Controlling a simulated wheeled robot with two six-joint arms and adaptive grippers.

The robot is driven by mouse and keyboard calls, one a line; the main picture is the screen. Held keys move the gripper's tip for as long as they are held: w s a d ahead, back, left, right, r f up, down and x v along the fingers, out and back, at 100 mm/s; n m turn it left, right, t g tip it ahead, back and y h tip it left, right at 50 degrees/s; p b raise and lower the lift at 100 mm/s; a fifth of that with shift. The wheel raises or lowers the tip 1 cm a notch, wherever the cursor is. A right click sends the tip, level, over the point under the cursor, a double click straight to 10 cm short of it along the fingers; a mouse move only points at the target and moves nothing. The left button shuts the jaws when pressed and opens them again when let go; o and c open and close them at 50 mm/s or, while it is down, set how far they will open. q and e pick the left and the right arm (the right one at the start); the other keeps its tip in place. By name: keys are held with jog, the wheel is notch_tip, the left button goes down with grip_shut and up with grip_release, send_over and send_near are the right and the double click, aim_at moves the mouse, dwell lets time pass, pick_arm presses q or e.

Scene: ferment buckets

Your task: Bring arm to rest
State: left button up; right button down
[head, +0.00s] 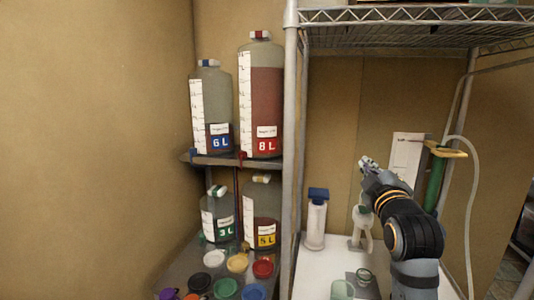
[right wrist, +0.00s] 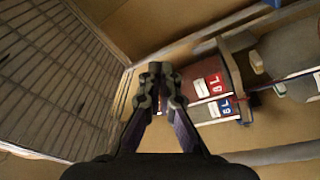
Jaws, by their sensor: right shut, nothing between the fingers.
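My right arm comes up from the lower right in the head view, and its gripper (head: 369,165) is raised above the white bench on the right. In the right wrist view the gripper (right wrist: 158,72) has its fingers together and holds nothing. The bottle marked 8 L (head: 266,95) with red liquid and the bottle marked 6 L (head: 212,112) stand on the upper shelf, left of the gripper and apart from it. The bottles marked 3 L (head: 218,213) and 5 L (head: 262,208) stand below them. My left gripper is not in view.
A metal rack (head: 291,130) with a wire shelf (head: 390,32) frames the bench (head: 312,275). A blue-capped container (head: 316,220) stands left of my arm. A green cylinder (head: 436,180) and a pale hose (head: 468,215) are on the right. Several coloured lids lie at lower left.

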jog(key=s+f+m+g, duration=0.2)
jog(key=s+f+g, duration=0.1)
jog(key=f, duration=0.7)
jog(key=s+f+m+g, duration=0.1)
jog(key=s+f+g, duration=0.15)
jog(key=f, duration=0.75)
jog(key=s+f+m+g, duration=0.2)
jog(key=s+f+g, duration=0.1)
jog(key=f, duration=0.7)
jog(key=s+f+m+g+y, duration=0.1)
jog(key=s+f+m+g, duration=0.45)
jog(key=s+f, duration=1.4)
jog(key=s+d+f+g, duration=0.1)
jog(key=s+f+g, duration=0.15)
jog(key=f, duration=1.05)
jog(key=s+d+f+g, duration=0.1)
jog(key=s+d+f, duration=0.15)
jog(key=f, duration=1.05)
jog(key=s+f, duration=1.5)
jog(key=s, duration=0.3)
jog(key=shift+s+d+g, duration=0.2)
jog(key=shift+s+g, duration=0.05)
jog(key=shift+g, duration=0.2)
